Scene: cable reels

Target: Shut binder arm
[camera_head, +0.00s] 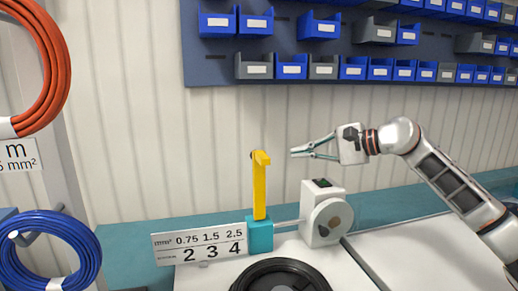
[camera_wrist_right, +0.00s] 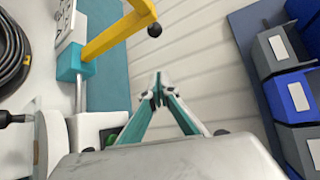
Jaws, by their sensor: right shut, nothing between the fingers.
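The binder arm (camera_head: 259,188) is a yellow bar standing upright from a teal block (camera_head: 259,236), with a short bent top. In the right wrist view the yellow arm (camera_wrist_right: 112,36) is at the upper left and ends in a black ball knob (camera_wrist_right: 154,30); its teal base block (camera_wrist_right: 70,62) is to the left. My right gripper (camera_head: 293,153) is shut and empty, to the right of the arm's top and apart from it. Its closed fingertips (camera_wrist_right: 157,92) also show in the right wrist view. My left gripper is in neither view.
A white machine with a round dial (camera_head: 327,218) stands right of the teal block, joined by a metal rod. A sign with numbers (camera_head: 200,245) stands to the left, a black cable coil (camera_head: 248,277) in front. Blue and grey bins (camera_head: 292,66) hang on the back wall.

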